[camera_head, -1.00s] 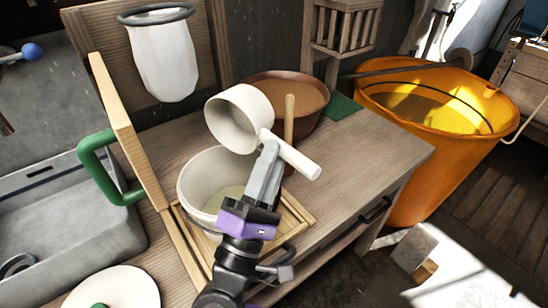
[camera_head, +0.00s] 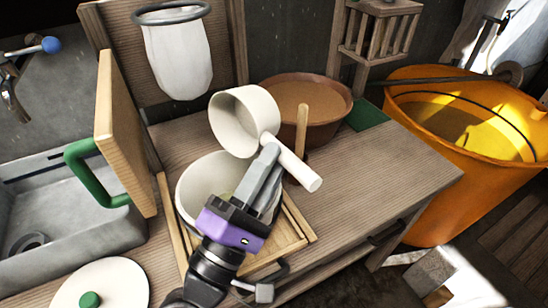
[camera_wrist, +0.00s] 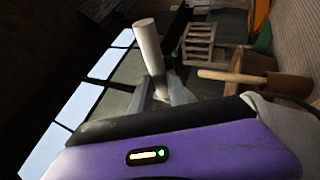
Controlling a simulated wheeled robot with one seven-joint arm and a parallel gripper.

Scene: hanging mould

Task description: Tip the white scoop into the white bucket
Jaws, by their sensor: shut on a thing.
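The white scoop (camera_head: 244,121) is held above the white bucket (camera_head: 207,183). Its cup is tilted with the open mouth toward the left, and no contents can be made out. My gripper (camera_head: 268,158) is shut on the scoop's handle, whose end (camera_head: 306,178) points down to the right. The handle also shows in the wrist view (camera_wrist: 150,45), between the fingers (camera_wrist: 161,98). The bucket stands on a wooden frame on the bench, partly hidden by my gripper, with something pale inside.
A brown bowl (camera_head: 330,110) of tan material, with a wooden-handled tool (camera_head: 301,125), stands behind the scoop. A wooden board with a green handle (camera_head: 92,170) rises at left. A white cloth bag (camera_head: 180,58) hangs behind. An orange tub (camera_head: 440,190) is at right.

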